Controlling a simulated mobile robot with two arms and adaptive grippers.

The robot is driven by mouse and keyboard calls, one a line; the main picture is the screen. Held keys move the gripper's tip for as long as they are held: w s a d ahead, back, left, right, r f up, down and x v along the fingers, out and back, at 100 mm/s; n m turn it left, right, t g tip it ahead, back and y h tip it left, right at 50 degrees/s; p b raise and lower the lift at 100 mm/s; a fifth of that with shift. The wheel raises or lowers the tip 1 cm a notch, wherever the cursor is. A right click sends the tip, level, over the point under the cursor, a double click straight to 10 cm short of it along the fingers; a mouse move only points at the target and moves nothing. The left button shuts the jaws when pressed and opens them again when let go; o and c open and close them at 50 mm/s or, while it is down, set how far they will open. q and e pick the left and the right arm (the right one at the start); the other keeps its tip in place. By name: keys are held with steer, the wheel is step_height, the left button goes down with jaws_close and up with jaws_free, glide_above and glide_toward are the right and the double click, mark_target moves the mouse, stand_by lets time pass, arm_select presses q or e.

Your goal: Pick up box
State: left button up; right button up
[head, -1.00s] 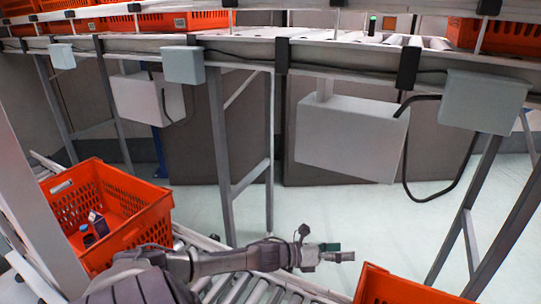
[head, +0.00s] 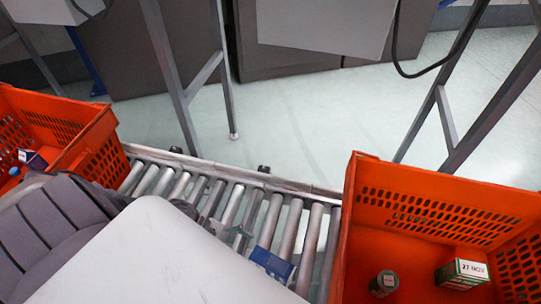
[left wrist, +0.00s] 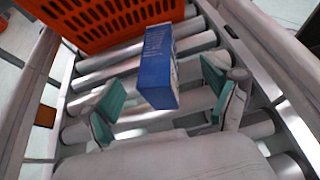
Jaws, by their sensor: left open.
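A blue box (head: 272,264) rests on the roller conveyor (head: 290,225) between two orange totes in the head view. In the left wrist view the blue box (left wrist: 160,68) stands on the rollers, with a white printed side. My left gripper (left wrist: 163,90) is open, with one teal finger pad on each side of the box's near end and a gap on both sides. In the head view, my pale arm link hides most of this gripper; a bit of teal finger shows beside the box. My right gripper is not in view.
The right orange tote (head: 425,190) holds a dark can (head: 384,283) and a green-and-white carton (head: 461,272). The left orange tote (head: 95,140) holds a small carton (head: 32,158). Metal conveyor rails border the rollers.

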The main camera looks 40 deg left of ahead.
mark_target(265, 260)
arm_select(q)
steer(key=x, duration=0.3)
steer(key=shift+w+a+f+x, duration=0.1)
steer(key=shift+x, duration=0.9)
steer(key=shift+w+a+f+x, duration=0.1)
steer(key=shift+x, duration=0.9)
steer(key=shift+w+f+x, duration=0.1)
steer(key=shift+x, duration=0.85)
steer(key=shift+c, duration=0.3)
steer(key=c, duration=1.6)
